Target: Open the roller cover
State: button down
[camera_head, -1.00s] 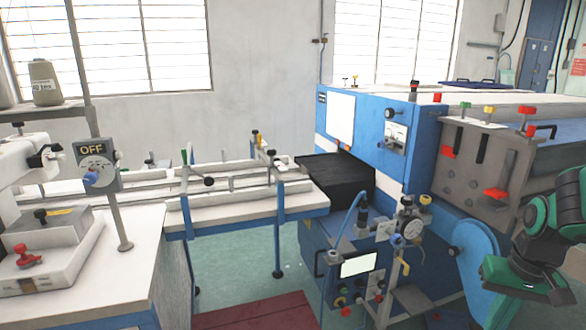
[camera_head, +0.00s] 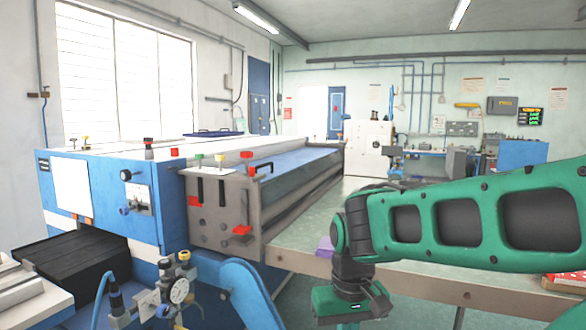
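The long roller section of the blue machine runs back to the right behind a grey end plate (camera_head: 222,209). Its blue top panel, which looks like the roller cover (camera_head: 300,160), lies flat, apparently closed. A black handle (camera_head: 263,168) stands at the panel's near left end. My gripper (camera_head: 350,302) is at the bottom centre, right of and nearer than the end plate, apart from the cover and handle. Its green and black body hangs below my green arm. Its fingers cannot be made out, and no held object shows.
The blue machine housing (camera_head: 105,192) fills the left, with a gauge (camera_head: 179,290) and a blue curved guard (camera_head: 245,288) in front. A long table (camera_head: 420,287) extends right, behind my arm. A workbench area stands at the back.

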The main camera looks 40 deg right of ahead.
aim_at(276, 166)
jog(key=z, duration=1.15)
jog(key=k, duration=1)
jog(key=u, duration=0.55)
jog(key=i, duration=1.4)
jog(key=z, duration=0.15)
